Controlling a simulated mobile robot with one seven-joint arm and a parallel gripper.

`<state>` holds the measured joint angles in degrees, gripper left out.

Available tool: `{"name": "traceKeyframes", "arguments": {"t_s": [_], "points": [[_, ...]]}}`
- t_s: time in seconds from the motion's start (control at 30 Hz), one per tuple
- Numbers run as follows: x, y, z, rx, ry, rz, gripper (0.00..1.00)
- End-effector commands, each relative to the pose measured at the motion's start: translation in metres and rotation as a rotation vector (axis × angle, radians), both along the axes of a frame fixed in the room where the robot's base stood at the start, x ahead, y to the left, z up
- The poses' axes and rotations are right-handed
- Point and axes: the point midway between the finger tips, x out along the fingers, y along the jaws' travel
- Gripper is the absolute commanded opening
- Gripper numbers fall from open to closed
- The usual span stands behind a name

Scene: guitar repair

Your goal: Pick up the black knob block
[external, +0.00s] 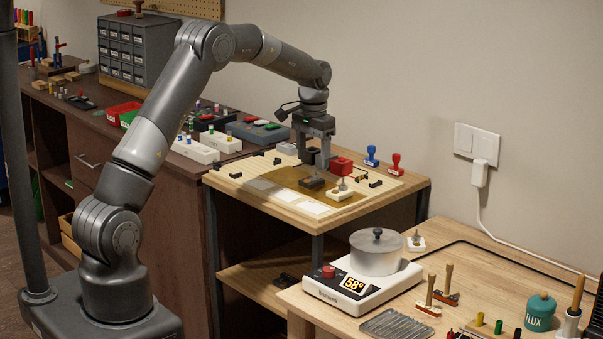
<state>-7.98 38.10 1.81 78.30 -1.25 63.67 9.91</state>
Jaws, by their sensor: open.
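My gripper (314,161) points down over the light wooden board (238,186) on the middle stand. Its two fingers are apart, with nothing visible between them. A small black block (311,184) lies on the brown patch of the board, just below the fingers and apart from them. It looks like the black knob block, but its knob is too small to make out. A white block with a grey knob (341,191) sits close to its right.
Blue (371,156) and red (395,164) stamp-like handles stand at the board's back right. Several small black pieces lie around the board. A hotplate with a pot (375,254) stands on the lower front table.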

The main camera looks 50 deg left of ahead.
Motion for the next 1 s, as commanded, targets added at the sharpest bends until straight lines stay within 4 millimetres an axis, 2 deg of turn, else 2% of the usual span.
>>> {"name": "traceKeyframes", "arguments": {"t_s": [0.37, 0.67, 1.0], "points": [[-0.007, -0.003, -0.048, 0.0, 0.002, 0.0, 0.65], [-0.006, -0.003, -0.052, 0.0, -0.001, 0.0, 0.65], [-0.006, -0.003, -0.052, 0.0, -0.001, 0.0, 0.38]]}}
